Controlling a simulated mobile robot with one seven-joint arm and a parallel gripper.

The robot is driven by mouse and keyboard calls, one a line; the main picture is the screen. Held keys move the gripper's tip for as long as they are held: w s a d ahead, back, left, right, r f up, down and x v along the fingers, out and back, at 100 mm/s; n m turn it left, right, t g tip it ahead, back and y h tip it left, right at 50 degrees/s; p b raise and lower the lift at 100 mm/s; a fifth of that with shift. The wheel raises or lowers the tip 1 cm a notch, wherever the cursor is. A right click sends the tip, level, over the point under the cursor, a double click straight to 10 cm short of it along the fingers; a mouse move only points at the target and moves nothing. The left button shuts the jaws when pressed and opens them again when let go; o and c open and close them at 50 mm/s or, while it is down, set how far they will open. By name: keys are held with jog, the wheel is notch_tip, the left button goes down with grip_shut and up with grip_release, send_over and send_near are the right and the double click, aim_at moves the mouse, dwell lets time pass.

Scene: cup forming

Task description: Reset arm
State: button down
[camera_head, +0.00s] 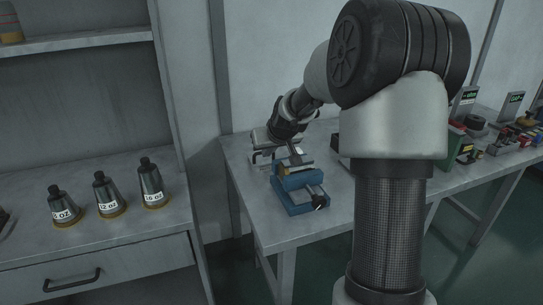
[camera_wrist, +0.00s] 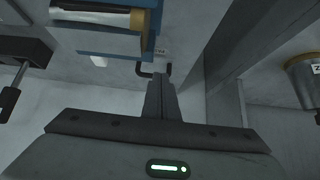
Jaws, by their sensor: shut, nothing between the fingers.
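My arm reaches over the grey workbench (camera_head: 255,218). My gripper (camera_head: 262,158) is at the bench's left part, behind and left of a blue vise (camera_head: 303,195). In the wrist view my gripper's fingers (camera_wrist: 160,88) are shut together with nothing between them. The blue vise also shows at the top left of the wrist view (camera_wrist: 95,43), apart from the fingers. The fingertips are partly hidden in the head view.
One labelled form (camera_wrist: 303,78) shows at the wrist view's right edge. Several tools and coloured items lie on the far right bench.

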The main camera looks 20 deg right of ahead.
jog(key=s+a+r, duration=0.4)
jog(key=s+r, duration=0.3)
jog(key=s, duration=0.4)
jog(key=s+a+r, duration=0.5)
jog(key=s+r, duration=0.1)
jog(key=s, duration=0.5)
jog(key=s+a+f+g, duration=0.2)
jog(key=s+f, duration=0.1)
jog(key=s, duration=1.2)
notch_tip(320, 180, up, 22)
jog(key=p, duration=2.3)
jog(key=shift+s+a+r+g, duration=0.25)
jog(key=shift+s+a+g, duration=0.05)
jog(key=shift+s+g, duration=0.1)
